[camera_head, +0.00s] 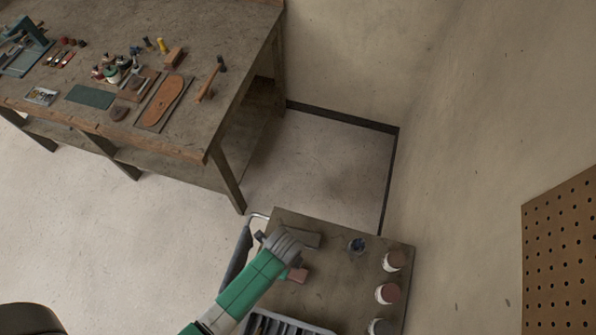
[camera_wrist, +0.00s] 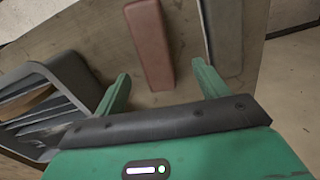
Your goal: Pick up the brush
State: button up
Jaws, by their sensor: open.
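My gripper (camera_head: 284,246) is over the left part of the small cart top (camera_head: 335,268). In the wrist view my gripper (camera_wrist: 160,80) is open, with nothing between its green fingers. A reddish-brown block (camera_wrist: 150,45) lies on the cart top just beyond the fingertips; it also shows beside my arm in the head view (camera_head: 297,274). A grey bar (camera_wrist: 223,35) lies to its right in the wrist view. I cannot tell for sure which thing is the brush. A brown, wood-like piece (camera_wrist: 28,103) lies in the dark tray, partly cut off by the frame.
The dark slotted tray (camera_wrist: 70,75) is at the left in the wrist view. A workbench (camera_head: 225,55) with tools and a sole stands upper left; walls are behind and right.

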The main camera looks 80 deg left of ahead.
jog(key=shift+s+d, duration=0.1)
jog(key=shift+d, duration=0.1)
jog(key=shift+d+f, duration=0.2)
jog(key=shift+f, duration=0.1)
notch_tip(320, 180, down, 7)
jog(key=shift+s+f+b, duration=0.1)
jog(key=shift+b, duration=0.45)
jog(key=shift+c, duration=0.4)
jog(key=c, duration=1)
